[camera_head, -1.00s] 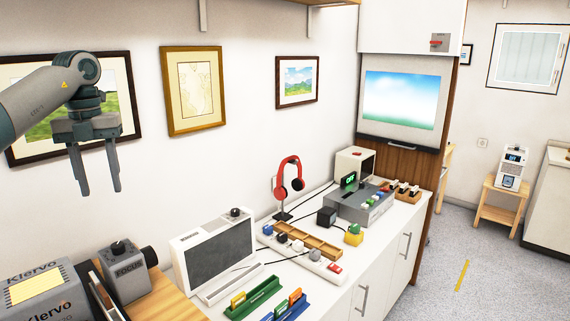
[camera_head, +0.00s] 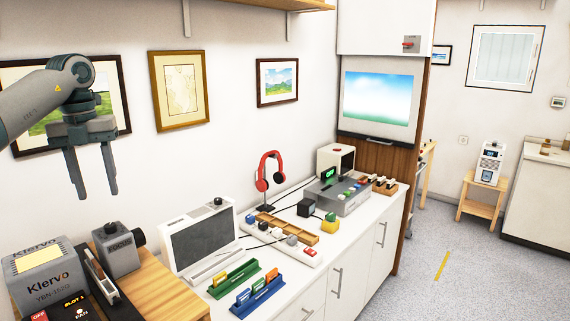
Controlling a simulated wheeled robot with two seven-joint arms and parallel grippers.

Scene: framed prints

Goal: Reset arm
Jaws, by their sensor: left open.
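My left gripper (camera_head: 91,174) hangs in the upper left of the head view, at the end of my raised grey arm. Its two fingers point down and stand apart, with nothing between them. It is in front of the wall and overlaps a framed landscape print (camera_head: 118,93) at the far left. It is above the level of the grey Klervo box (camera_head: 45,282) and the FOCUS device (camera_head: 118,252), touching neither. My right gripper is not in view.
A white counter (camera_head: 290,280) holds a screen device (camera_head: 200,240), red headphones (camera_head: 270,172), green (camera_head: 234,279) and blue (camera_head: 258,297) racks, and a grey control box (camera_head: 340,197). A wall monitor (camera_head: 379,98) is behind. Open floor (camera_head: 470,275) lies right; a small wooden stand (camera_head: 481,196) is there.

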